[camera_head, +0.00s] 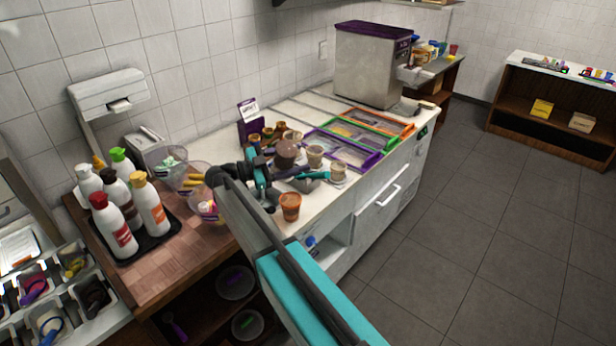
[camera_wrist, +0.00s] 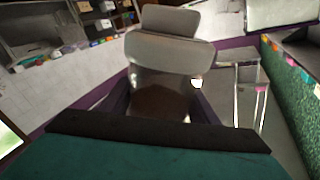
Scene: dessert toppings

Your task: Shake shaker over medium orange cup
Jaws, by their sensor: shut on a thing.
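My gripper (camera_wrist: 160,105) is shut on the shaker (camera_wrist: 168,65), which fills the middle of the wrist view. The shaker is greyish and see-through, with dark brown contents at the end nearest the camera. In the head view, a brown rounded container (camera_head: 286,150) at my gripper (camera_head: 289,170) appears to be the same shaker, above the white counter. The orange cup (camera_head: 290,205) stands on the counter's front edge, below and apart from the gripper. Its inside is hard to make out. My arm crosses the lower middle of the head view and hides part of the counter.
Small cups (camera_head: 315,154) stand close right of the gripper. Purple-rimmed (camera_head: 345,152) and orange-rimmed (camera_head: 380,122) topping bins lie further right. Clear tubs (camera_head: 203,205) and sauce bottles (camera_head: 112,224) stand left. A metal dispenser (camera_head: 372,65) is at the back. The floor at right is clear.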

